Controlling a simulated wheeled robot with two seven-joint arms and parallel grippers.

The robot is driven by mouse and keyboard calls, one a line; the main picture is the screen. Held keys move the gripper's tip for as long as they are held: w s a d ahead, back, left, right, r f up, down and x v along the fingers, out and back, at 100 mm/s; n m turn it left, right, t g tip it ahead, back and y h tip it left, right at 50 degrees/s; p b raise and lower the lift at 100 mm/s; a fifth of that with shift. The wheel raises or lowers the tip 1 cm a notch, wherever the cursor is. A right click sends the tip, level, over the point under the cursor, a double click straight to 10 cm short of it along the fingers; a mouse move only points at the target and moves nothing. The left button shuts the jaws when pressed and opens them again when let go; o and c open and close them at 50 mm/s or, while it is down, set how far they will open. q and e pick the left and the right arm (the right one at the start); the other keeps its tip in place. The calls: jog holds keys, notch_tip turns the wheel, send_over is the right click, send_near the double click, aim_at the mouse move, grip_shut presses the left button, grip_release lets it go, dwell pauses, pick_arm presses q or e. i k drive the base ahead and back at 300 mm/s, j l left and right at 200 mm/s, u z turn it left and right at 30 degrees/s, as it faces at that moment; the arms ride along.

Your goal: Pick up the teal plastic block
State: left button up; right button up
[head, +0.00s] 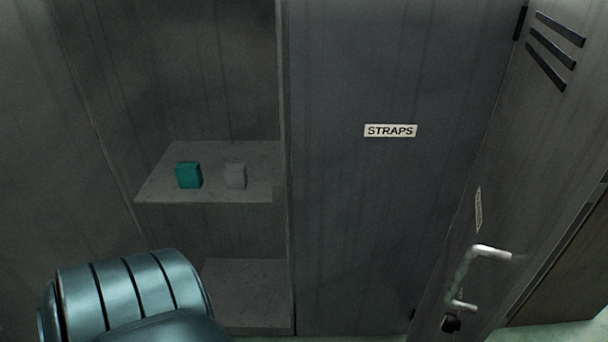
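The teal plastic block (188,175) stands on a grey shelf (215,193) inside an open locker compartment, left of centre in the head view. A grey block (235,176) stands to its right on the same shelf, with a small gap between them. Neither gripper shows in the head view. A rounded blue-grey part at the bottom left, likely an arm link of mine, is in front of and below the shelf. Nothing visible touches the teal block.
A lower shelf (247,285) lies below, partly hidden. A grey panel (385,220) with a STRAPS label (390,131) stands right of the compartment. An open door (520,170) with a metal handle (483,257) is at the right. The locker's side wall bounds the shelf at left.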

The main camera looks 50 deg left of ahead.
aim_at(189, 175)
jog(key=u, duration=2.35)
